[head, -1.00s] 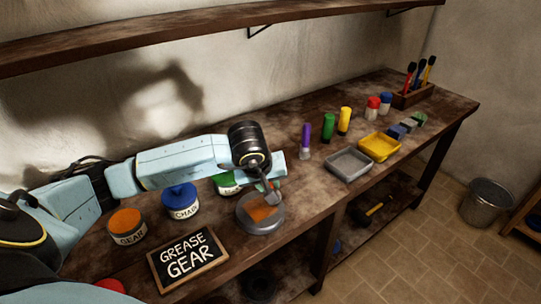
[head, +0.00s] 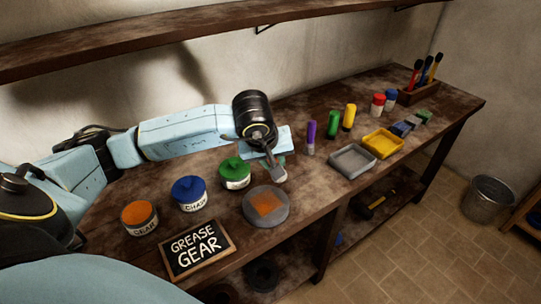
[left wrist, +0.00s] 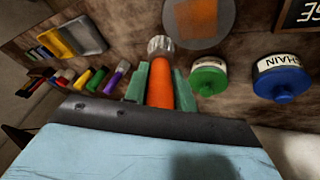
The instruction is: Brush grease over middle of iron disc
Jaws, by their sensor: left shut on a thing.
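The iron disc (head: 255,217) lies flat on the bench, grey and round, with an orange square patch (head: 267,204) on its middle. The disc also shows at the top of the left wrist view (left wrist: 227,22). My left gripper (left wrist: 160,88) is shut on the orange handle of a brush (left wrist: 160,92). The brush's pale bristle end (left wrist: 160,45) points toward the disc. In the head view the bristles (head: 279,175) are just beyond the disc's back right edge, apart from it. My right gripper is not in view.
Tubs with orange (head: 138,215), blue (head: 188,188) and green (head: 235,170) lids stand left of the disc. A "GREASE GEAR" sign (head: 196,250) lies in front. Grey (head: 352,162) and yellow (head: 383,144) trays, coloured tubes and a brush rack (head: 420,92) are to the right.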

